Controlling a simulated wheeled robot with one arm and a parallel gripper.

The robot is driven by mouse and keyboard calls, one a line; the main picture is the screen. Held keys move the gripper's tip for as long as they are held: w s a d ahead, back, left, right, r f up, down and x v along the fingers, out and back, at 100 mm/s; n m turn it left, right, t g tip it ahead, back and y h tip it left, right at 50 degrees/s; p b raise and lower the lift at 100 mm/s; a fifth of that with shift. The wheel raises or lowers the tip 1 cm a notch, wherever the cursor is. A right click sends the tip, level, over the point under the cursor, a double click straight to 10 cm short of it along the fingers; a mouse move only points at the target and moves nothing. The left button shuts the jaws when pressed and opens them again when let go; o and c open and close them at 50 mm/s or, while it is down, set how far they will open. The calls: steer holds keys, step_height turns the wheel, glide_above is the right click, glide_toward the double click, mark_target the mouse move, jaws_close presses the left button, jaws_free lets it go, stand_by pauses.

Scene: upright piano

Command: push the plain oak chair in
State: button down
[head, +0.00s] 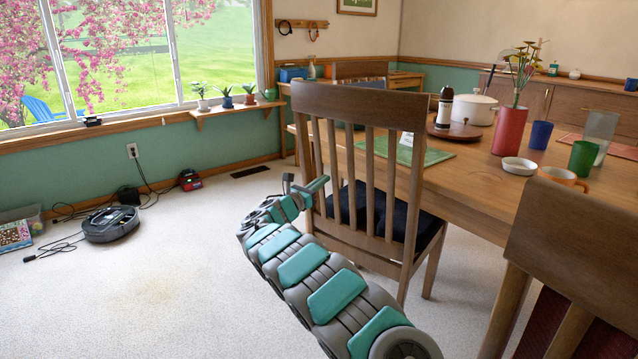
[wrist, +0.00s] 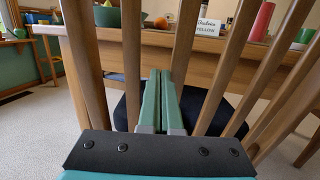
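A wooden chair (head: 375,109) with a slatted back and a dark blue seat pad (head: 385,208) stands at the near long side of the table, its back toward me. Its seat is partly under the table edge. My gripper (head: 322,183) is at the left side of its back, at about seat-pad height. In the wrist view, the two green fingers (wrist: 161,75) lie together, shut and empty, pointing toward the slats (wrist: 131,60) and the dark seat (wrist: 195,108) beyond. I cannot tell whether the fingertips touch a slat.
The dining table (head: 460,185) holds a pot, cups and a vase. Another wooden chair (head: 575,245) with a dark red seat stands close at the lower right. A robot vacuum (head: 110,223) and cables lie on the left floor. The carpet between is clear.

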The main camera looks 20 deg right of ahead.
steer(key=shift+d+r, duration=0.2)
steer(key=b+v, duration=0.2)
steer(key=v, duration=1.1)
steer(key=s+d+r+m+g+h, duration=0.1)
steer(key=s+d+r+m+g, duration=0.25)
steer(key=s+d, duration=0.25)
steer(key=s+d+r+m+g, duration=0.2)
steer(key=s+d+m+g, duration=0.25)
steer(key=s+d, duration=0.25)
steer(key=s+d+f+m+g+y, duration=0.1)
steer(key=s+d+m+g+y, duration=0.2)
steer(key=s, duration=0.7)
steer(key=s+d+m+g+y, duration=0.15)
steer(key=s+d+m, duration=0.35)
steer(key=s, duration=0.5)
steer(key=s+a+f+m+g+y, duration=0.1)
steer(key=s+a+f+m+y, duration=0.25)
steer(key=s, duration=0.45)
steer(key=s+a+f+m+y, duration=0.25)
steer(key=s+a+f, duration=0.2)
steer(key=s, duration=0.35)
steer(key=s+a+f+m+y, duration=0.1)
steer(key=s+a+f+y, duration=0.1)
steer(key=s+a, duration=0.4)
steer(key=s+a+f+m+y, duration=0.2)
steer(key=s+a+y, duration=0.2)
steer(key=a, duration=0.5)
steer(key=shift+s+f, duration=0.35)
steer(key=shift+s, duration=0.65)
